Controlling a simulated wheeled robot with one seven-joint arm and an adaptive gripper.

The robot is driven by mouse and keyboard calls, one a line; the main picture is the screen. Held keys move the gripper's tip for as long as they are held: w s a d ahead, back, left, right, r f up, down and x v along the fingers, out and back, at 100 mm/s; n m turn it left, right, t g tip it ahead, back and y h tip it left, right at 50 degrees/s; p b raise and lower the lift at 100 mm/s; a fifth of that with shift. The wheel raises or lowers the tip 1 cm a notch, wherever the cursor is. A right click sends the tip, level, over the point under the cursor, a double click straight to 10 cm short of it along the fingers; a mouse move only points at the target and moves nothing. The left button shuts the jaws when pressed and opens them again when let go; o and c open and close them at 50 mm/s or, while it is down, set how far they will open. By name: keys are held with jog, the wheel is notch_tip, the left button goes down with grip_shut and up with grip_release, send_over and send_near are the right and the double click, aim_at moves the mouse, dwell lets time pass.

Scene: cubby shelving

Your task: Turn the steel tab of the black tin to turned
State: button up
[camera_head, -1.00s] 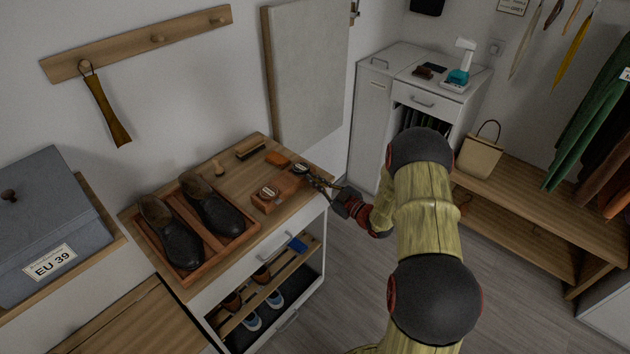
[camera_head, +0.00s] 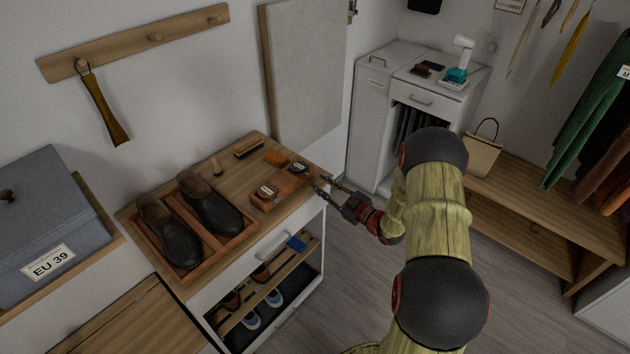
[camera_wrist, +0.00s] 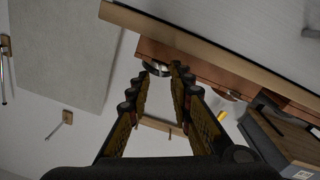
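The black tin (camera_head: 299,168) stands in a wooden tray near the right end of the cabinet top. It also shows in the wrist view (camera_wrist: 157,70), ahead of and between my fingertips, with a pale metallic part on its side. The steel tab is too small for me to tell its angle. My gripper (camera_head: 322,181) is just off the cabinet's right edge, apart from the tin. Its two fingers are spread with nothing between them, as the wrist view (camera_wrist: 162,74) also shows.
A second tin (camera_head: 266,192) stands in the wooden tray (camera_head: 290,188). An orange-brown item (camera_head: 277,157) and a brush (camera_head: 249,148) lie behind. Black shoes (camera_head: 168,232) sit in a tray at left. A grey panel (camera_head: 305,75) hangs on the wall behind. Floor is clear right of the cabinet.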

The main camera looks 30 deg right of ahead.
jog(key=v, duration=0.7)
jog(key=shift+s, duration=0.35)
